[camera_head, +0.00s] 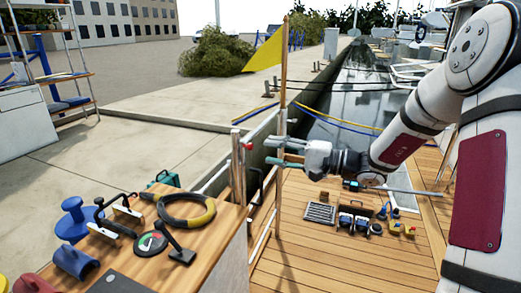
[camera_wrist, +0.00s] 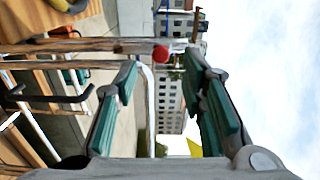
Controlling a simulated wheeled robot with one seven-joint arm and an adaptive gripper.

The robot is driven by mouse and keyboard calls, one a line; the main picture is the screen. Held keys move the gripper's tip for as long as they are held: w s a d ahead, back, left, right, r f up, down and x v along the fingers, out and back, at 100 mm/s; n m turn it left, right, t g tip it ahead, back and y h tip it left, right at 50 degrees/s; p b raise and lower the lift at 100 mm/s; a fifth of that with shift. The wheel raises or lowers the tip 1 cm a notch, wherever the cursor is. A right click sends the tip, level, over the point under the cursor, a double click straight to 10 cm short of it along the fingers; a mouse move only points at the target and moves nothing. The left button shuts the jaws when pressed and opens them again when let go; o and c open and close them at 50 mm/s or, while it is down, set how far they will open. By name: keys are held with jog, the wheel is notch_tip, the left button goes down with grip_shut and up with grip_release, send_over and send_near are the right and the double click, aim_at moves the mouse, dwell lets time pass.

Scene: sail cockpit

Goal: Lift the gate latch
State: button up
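A red knob (camera_head: 248,146), which looks like the end of the gate latch, sits at the top of the gate posts beside the wooden counter. It also shows in the wrist view (camera_wrist: 161,54), beyond and between my fingertips. The gate (camera_head: 262,215) has pale rails and is seen nearly edge-on; I cannot tell how the latch lies. My gripper (camera_head: 272,152) points left towards the knob, its teal fingers apart and empty. In the wrist view my gripper (camera_wrist: 162,70) is open wide. It appears just short of the knob, with no contact visible.
A yellow flag (camera_head: 265,54) on a wooden pole (camera_head: 282,90) rises close by my gripper. The counter (camera_head: 205,240) holds a black and yellow ring (camera_head: 186,210), levers and a blue winch (camera_head: 75,220). Several small items lie on the deck (camera_head: 320,255) below my arm.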

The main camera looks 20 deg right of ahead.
jog(key=v, duration=0.6)
jog(key=shift+s, duration=0.1)
